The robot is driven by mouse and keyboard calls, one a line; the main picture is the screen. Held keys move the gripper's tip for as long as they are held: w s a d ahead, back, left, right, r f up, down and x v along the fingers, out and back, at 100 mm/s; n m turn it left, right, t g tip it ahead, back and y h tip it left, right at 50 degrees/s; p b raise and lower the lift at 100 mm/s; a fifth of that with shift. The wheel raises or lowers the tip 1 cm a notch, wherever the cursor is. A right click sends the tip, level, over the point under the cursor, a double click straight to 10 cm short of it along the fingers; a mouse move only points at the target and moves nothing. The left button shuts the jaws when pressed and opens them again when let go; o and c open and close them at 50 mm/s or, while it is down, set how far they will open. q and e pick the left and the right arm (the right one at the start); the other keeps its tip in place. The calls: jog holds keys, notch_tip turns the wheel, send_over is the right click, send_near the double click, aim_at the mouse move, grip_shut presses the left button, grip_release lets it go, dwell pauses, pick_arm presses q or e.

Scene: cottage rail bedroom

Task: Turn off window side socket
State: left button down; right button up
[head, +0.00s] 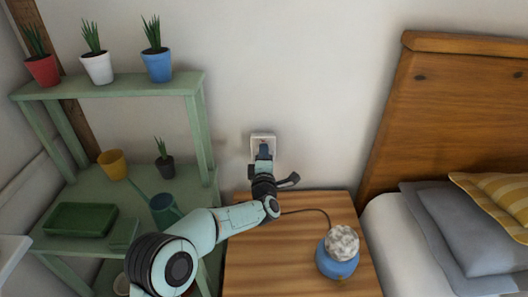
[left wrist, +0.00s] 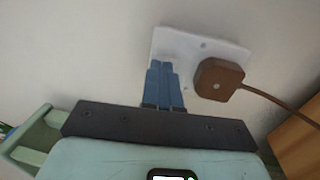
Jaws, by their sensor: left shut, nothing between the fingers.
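The white wall socket (head: 257,138) is on the wall above the bedside table, between the green shelf and the bed. In the left wrist view the socket plate (left wrist: 228,52) has a brown plug (left wrist: 218,80) in its right part, with a cord running off to the right. My left gripper (head: 264,148) is at the socket, its blue fingers shut and empty. In the left wrist view its fingertips (left wrist: 161,66) overlap the left part of the plate and hide some of it. I cannot tell whether they touch it. The switches are not clear. My right gripper is out of view.
A wooden bedside table (head: 260,250) stands below the socket with a blue-based lamp (head: 338,262) on it. A green shelf (head: 120,87) with potted plants, a yellow cup (head: 113,164) and a watering can (head: 163,209) is at left. The bed headboard (head: 450,110) is at right.

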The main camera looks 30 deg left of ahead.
pick_arm(q)
jog(key=shift+w+a+r, duration=0.1)
jog(key=shift+w+a, duration=0.1)
jog(key=shift+w, duration=0.25)
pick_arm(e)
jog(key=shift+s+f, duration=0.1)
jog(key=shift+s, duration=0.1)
